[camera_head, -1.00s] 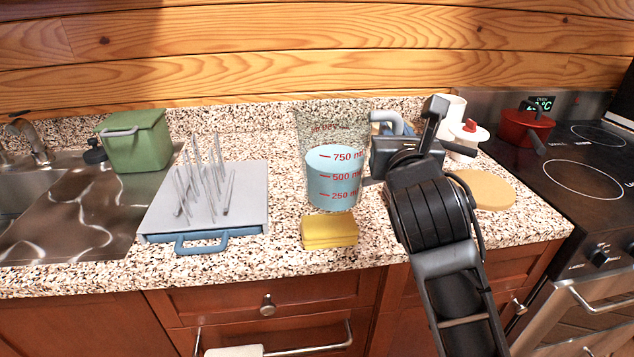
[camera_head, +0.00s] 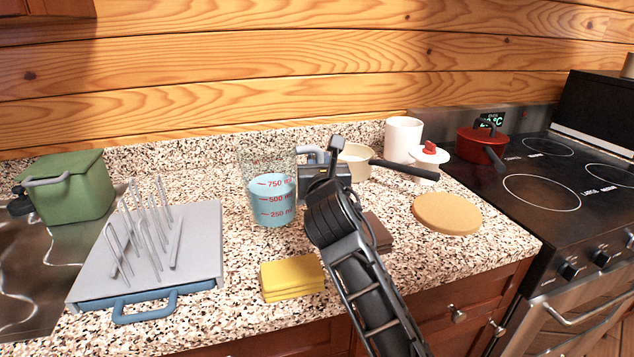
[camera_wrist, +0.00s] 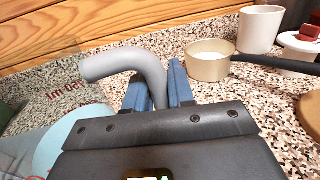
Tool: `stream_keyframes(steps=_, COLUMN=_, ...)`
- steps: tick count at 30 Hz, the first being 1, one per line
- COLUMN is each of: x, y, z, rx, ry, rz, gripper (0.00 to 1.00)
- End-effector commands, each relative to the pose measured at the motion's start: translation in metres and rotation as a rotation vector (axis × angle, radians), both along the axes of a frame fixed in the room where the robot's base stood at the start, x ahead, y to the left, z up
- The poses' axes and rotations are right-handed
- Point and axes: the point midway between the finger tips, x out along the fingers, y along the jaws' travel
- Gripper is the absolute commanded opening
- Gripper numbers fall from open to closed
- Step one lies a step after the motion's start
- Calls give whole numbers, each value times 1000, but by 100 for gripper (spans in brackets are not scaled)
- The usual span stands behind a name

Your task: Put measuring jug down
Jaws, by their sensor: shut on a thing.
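The measuring jug (camera_head: 272,201) is clear with red markings and holds pale blue liquid. In the head view it is upright, over the counter behind the yellow sponges; whether its base touches the counter I cannot tell for sure. My gripper (camera_head: 318,168) is at its right side, shut on the jug's grey handle. In the wrist view the handle (camera_wrist: 126,64) curves into the blue fingers of my gripper (camera_wrist: 160,88), and part of the jug (camera_wrist: 62,128) shows at the left. My arm hides part of the counter right of the jug.
Yellow sponges (camera_head: 291,278) lie in front of the jug. A grey drying rack (camera_head: 200,245) stands left. A pan (camera_head: 355,160), white canister (camera_head: 402,139), round board (camera_head: 447,213) and dark brown item (camera_head: 378,232) are right.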

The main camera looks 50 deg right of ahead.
Motion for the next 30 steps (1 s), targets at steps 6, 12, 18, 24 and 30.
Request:
stream_keyframes(steps=6, x=6, y=-3, z=-11, rx=0, ry=0, rz=0, gripper=0)
stream_keyframes(steps=12, x=6, y=-3, z=-39, rx=1, ry=2, rz=0, gripper=0)
stream_keyframes(steps=18, x=6, y=-2, z=-43, rx=0, ry=-3, rz=1, gripper=0)
stream_keyframes(steps=24, x=6, y=-2, z=-46, rx=0, ry=-1, rz=1, gripper=0)
stream_keyframes(steps=30, x=6, y=-3, z=-47, rx=0, ry=0, rz=0, gripper=37)
